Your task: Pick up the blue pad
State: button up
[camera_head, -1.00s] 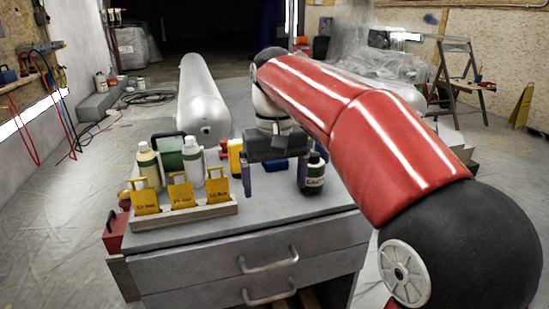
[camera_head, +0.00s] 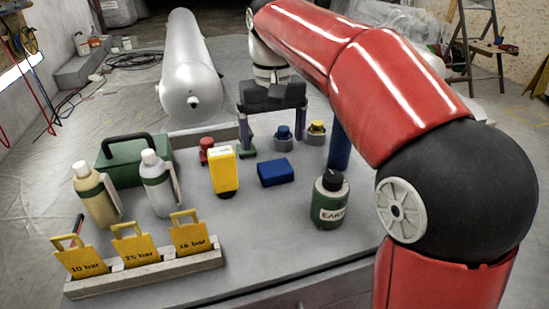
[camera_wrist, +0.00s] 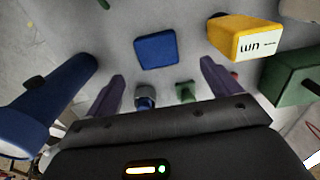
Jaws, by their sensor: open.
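The blue pad (camera_head: 274,172) is a small flat block lying on the grey bench top, between the yellow meter and the green bottle. In the wrist view the blue pad (camera_wrist: 156,50) lies beyond the fingertips, between the lines of the two fingers and apart from both. My gripper (camera_head: 272,144) is open and empty, with two purple fingers spread wide above the back of the bench. It also shows in the wrist view (camera_wrist: 163,68), pointing towards the pad. Nothing hides the pad in either view.
A yellow meter (camera_head: 223,170) stands close left of the pad, and a green bottle (camera_head: 328,203) stands to the right. Blue-topped (camera_head: 283,137) and yellow-topped (camera_head: 316,134) fittings sit behind it. A dark blue cylinder (camera_head: 339,150) stands at right. Bench space before the pad is clear.

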aim_at(275, 167)
jog(key=f, duration=0.5)
jog(key=f+b, duration=0.1)
jog(key=f, duration=0.1)
jog(key=shift+d+f, duration=0.25)
jog(key=shift+f, duration=0.05)
jog(key=c, duration=1.1)
jog(key=shift+o, duration=0.2)
notch_tip(275, 167, up, 20)
jog(key=shift+f+p, duration=0.1)
jog(key=shift+p, duration=1)
jog(key=o, duration=0.4)
jog(key=c, duration=0.3)
